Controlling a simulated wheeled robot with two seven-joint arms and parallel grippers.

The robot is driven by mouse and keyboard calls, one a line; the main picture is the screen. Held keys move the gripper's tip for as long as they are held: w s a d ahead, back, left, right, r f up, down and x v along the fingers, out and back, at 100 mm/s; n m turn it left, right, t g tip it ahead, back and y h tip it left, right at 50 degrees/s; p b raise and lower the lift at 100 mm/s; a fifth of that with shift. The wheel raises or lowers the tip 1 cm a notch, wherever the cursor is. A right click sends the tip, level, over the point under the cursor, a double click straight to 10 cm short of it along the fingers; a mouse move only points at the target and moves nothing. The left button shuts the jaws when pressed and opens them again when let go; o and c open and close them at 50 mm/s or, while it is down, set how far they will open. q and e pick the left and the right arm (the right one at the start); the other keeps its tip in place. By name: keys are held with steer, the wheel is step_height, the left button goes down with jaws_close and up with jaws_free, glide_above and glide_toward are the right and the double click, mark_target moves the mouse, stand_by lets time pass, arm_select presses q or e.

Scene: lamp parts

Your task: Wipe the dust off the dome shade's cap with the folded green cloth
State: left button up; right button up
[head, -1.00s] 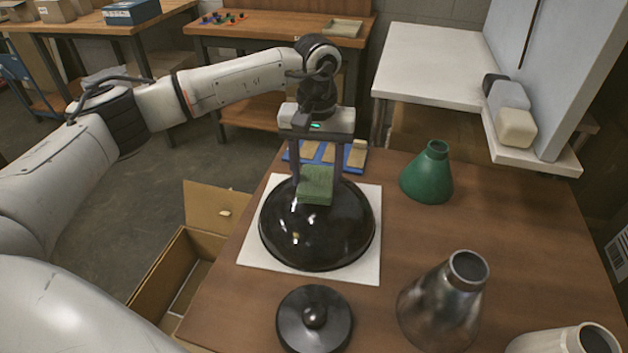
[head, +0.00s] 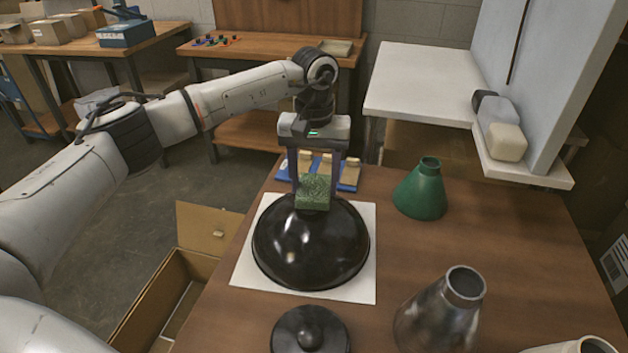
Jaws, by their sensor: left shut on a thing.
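The black dome shade (head: 311,252) stands on a white square sheet (head: 250,279) on the brown table, rounded side up. My left gripper (head: 315,192) is over the top of the dome, fingers pointing down, shut on the folded green cloth (head: 314,193). The cloth is at the dome's top and hides the cap there. In this view it seems to touch the dome, but I cannot be sure. I cannot make out dust. My right gripper is not in view.
A green cone shade (head: 421,191) stands right of the sheet. A metallic cone shade (head: 441,312), a black knobbed disc (head: 310,331) and a pale shade (head: 577,346) are at the front. A blue tray (head: 348,173) lies behind the dome. An open cardboard box (head: 164,285) is left of the table.

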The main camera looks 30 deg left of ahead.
arm_select(q)
steer(key=shift+r+p, duration=2)
steer(key=shift+r, duration=0.9)
steer(key=shift+r, duration=0.1)
step_height(320, 180, up, 3)
steer(key=shift+f+p, duration=0.1)
steer(key=shift+p, duration=1)
